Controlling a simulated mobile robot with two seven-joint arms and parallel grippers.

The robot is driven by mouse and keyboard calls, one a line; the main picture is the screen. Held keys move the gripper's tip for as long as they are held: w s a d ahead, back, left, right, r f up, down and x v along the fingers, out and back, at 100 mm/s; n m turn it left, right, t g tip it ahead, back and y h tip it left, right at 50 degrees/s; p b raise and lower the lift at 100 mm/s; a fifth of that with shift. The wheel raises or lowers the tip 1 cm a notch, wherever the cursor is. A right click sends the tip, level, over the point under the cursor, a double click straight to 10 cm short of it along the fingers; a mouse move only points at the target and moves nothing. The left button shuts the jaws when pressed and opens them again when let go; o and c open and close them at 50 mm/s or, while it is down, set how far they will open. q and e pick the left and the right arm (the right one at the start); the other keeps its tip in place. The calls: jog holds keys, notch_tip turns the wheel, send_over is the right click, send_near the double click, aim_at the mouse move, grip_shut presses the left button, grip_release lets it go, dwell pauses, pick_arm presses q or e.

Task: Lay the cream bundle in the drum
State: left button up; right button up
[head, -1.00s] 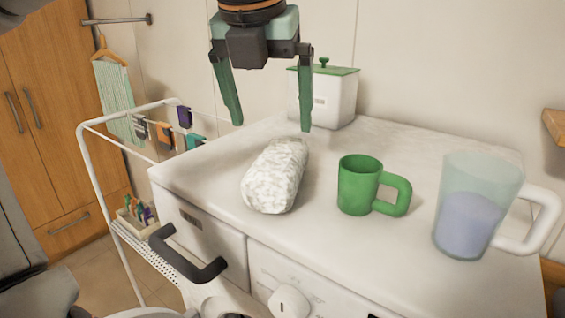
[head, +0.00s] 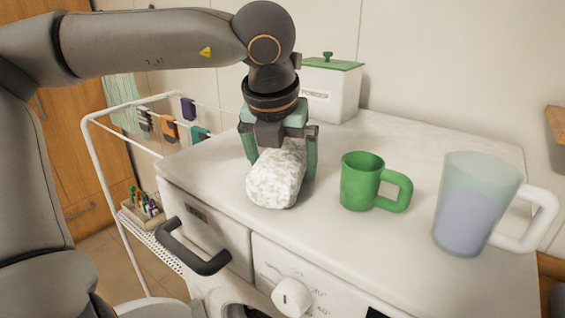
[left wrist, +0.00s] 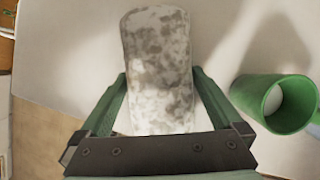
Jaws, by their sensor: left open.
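The cream bundle (head: 274,182), a mottled white-grey roll, lies on top of the white washing machine. My left gripper (head: 281,170) is lowered over it with its green fingers open, one on each side. In the left wrist view the bundle (left wrist: 158,65) lies between the two fingers (left wrist: 160,88); a narrow gap shows beside it. The drum opening (head: 245,311) shows only in part at the bottom edge of the head view. My right gripper is not in view.
A green mug (head: 362,182) stands right of the bundle, also in the left wrist view (left wrist: 268,100). A translucent jug (head: 468,215) is further right. A white box with green lid (head: 330,92) stands behind. A drying rack (head: 100,165) is at left. A dark handle (head: 195,252) juts out in front.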

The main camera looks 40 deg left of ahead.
aim_at(283, 148)
pick_arm(q)
jog(key=c, duration=1.2)
jog(key=shift+r, duration=0.1)
jog(key=shift+c, duration=0.2)
jog(key=shift+r, duration=0.2)
jog(key=v, duration=0.3)
jog(key=shift+w+a+r, duration=0.1)
jog(key=shift+w+r, duration=0.15)
jog(key=shift+r, duration=0.1)
jog(key=s+r, duration=0.1)
jog(key=s+d+r, duration=0.1)
jog(key=s+r+b, duration=0.1)
jog(key=r, duration=0.1)
jog(key=shift+d, duration=0.35)
jog(key=s+d+r+b, duration=0.1)
jog(key=s+d+r, duration=0.4)
jog(key=s, duration=0.3)
jog(key=shift+s, duration=0.35)
